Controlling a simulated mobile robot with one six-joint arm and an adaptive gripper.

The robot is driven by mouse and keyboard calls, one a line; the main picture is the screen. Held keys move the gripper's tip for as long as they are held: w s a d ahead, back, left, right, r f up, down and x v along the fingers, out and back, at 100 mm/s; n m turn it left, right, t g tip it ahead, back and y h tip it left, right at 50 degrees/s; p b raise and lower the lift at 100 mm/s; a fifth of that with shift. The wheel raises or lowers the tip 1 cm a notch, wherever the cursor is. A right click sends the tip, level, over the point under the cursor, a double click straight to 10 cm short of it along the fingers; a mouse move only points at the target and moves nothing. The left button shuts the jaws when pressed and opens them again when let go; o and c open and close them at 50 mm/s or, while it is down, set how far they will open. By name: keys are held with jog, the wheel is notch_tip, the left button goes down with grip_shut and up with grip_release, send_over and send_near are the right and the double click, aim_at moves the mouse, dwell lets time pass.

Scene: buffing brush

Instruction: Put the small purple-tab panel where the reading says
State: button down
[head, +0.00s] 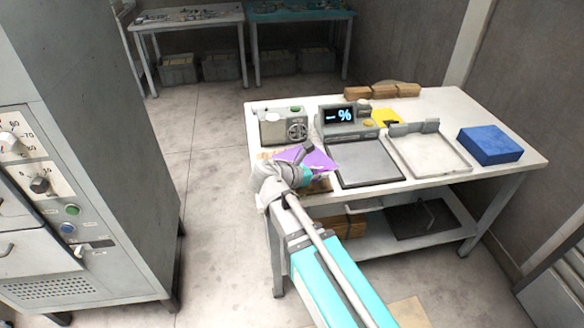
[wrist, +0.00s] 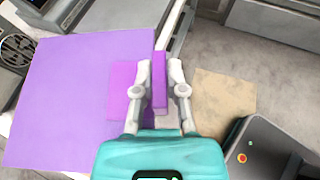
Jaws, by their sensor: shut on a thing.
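The purple panel (head: 322,160) is at the table's near left corner, partly hidden by my gripper (head: 305,158). In the wrist view the panel's broad flat purple sheet (wrist: 80,95) lies left of my gripper (wrist: 160,68). The fingers are shut on its narrow purple tab (wrist: 159,82). I cannot tell whether the panel touches what is under it. The meter (head: 345,117) stands behind a dark flat plate (head: 368,163). Its lit display shows a dash and a percent sign, with no number.
A grey box with a round grille (head: 283,126) stands at the table's left. A pale shallow tray (head: 430,152) and a blue block (head: 490,146) are to the right. Wooden blocks (head: 370,91) line the back edge. A tall grey cabinet (head: 75,150) stands left of the table.

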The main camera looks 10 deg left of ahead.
jog(key=shift+s+a, duration=0.4)
jog(key=shift+a, duration=0.3)
jog(key=w+a+f+b, duration=0.1)
jog(key=w+f+b, duration=0.2)
jog(key=w, duration=0.1)
jog(key=w+a+f+b, duration=0.1)
jog(key=w+f+b, duration=0.2)
jog(key=w, duration=0.1)
jog(key=w+a+f+b, duration=0.1)
jog(key=w+f+b, duration=0.2)
jog(key=w, duration=0.1)
jog(key=shift+w+a, duration=0.35)
jog(key=shift+a, duration=0.05)
jog(key=shift+w+a+f+b, duration=0.15)
jog(key=shift+w+f+b, duration=0.3)
jog(key=shift+f+b, duration=0.35)
jog(key=shift+s+f+b, duration=0.1)
jog(key=shift+f+b, duration=1.1)
jog(key=shift+f, duration=0.15)
